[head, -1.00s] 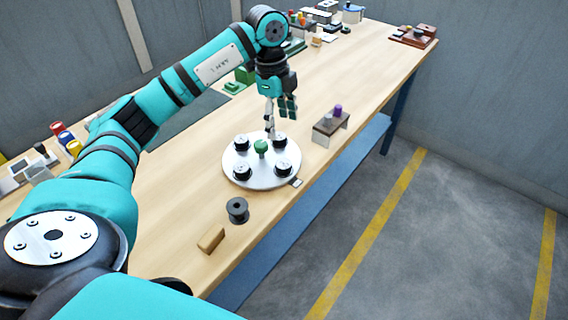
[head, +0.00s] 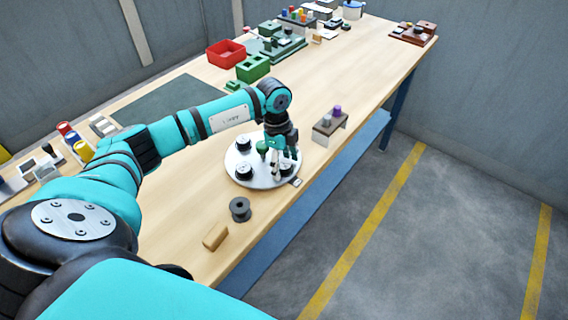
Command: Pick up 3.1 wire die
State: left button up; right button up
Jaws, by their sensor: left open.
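A round white turntable (head: 262,182) stands on the bench and carries several black cylindrical dies, with a green knob (head: 262,147) near its middle. One die (head: 243,144) is at its back left, one (head: 243,172) at its front left and one (head: 286,170) at its front right. No label is readable, so I cannot tell which is the 3.1 wire die. My left gripper (head: 284,170) points down, open, over the right side of the turntable, close to the front right die. It hides part of that side. My right gripper is out of view.
A dark spool (head: 240,209) and a wooden block (head: 215,237) lie in front of the turntable. A small stand (head: 330,127) with a purple piece is to its right. Red (head: 226,53) and green (head: 253,67) bins stand behind. The bench's right edge is close.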

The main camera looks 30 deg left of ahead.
pick_arm(q)
grip_shut()
dwell(0.5)
jog(key=shift+w+r, duration=0.1)
